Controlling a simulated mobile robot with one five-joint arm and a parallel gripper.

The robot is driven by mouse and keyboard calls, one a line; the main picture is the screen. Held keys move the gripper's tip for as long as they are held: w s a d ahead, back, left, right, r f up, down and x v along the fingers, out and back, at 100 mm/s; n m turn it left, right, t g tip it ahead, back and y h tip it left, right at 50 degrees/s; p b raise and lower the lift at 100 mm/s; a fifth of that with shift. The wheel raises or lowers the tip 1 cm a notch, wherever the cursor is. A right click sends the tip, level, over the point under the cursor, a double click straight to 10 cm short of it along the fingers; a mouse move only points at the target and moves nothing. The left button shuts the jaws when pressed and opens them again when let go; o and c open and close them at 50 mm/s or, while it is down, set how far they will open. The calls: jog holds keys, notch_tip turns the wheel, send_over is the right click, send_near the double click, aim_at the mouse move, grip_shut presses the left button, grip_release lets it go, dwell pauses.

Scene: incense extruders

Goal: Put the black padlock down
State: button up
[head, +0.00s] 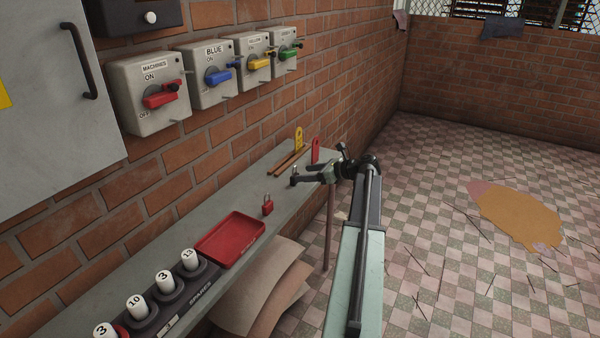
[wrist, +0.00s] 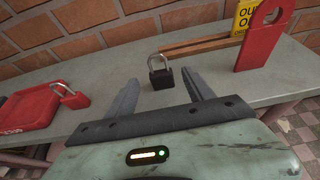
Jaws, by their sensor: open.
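The black padlock (wrist: 161,77) stands upright on the grey shelf (wrist: 110,65), its silver shackle on top. In the wrist view it shows in the gap between the fingers of my gripper (wrist: 160,83), near their tips, with clear space on both sides. My gripper is open and empty. In the head view the padlock (head: 294,181) is a small dark shape at the tip of my gripper (head: 306,176), partly hard to tell apart from the fingers.
A red padlock (head: 267,206) and a red tray (head: 231,238) are nearer on the shelf. Wooden sticks (wrist: 205,44), a red tag (wrist: 265,38) and a yellow tag (head: 298,137) are beyond. Switch boxes (head: 150,92) hang on the brick wall above.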

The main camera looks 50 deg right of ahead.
jog(key=p+v, duration=0.2)
jog(key=v, duration=0.6)
jog(key=shift+s, duration=0.2)
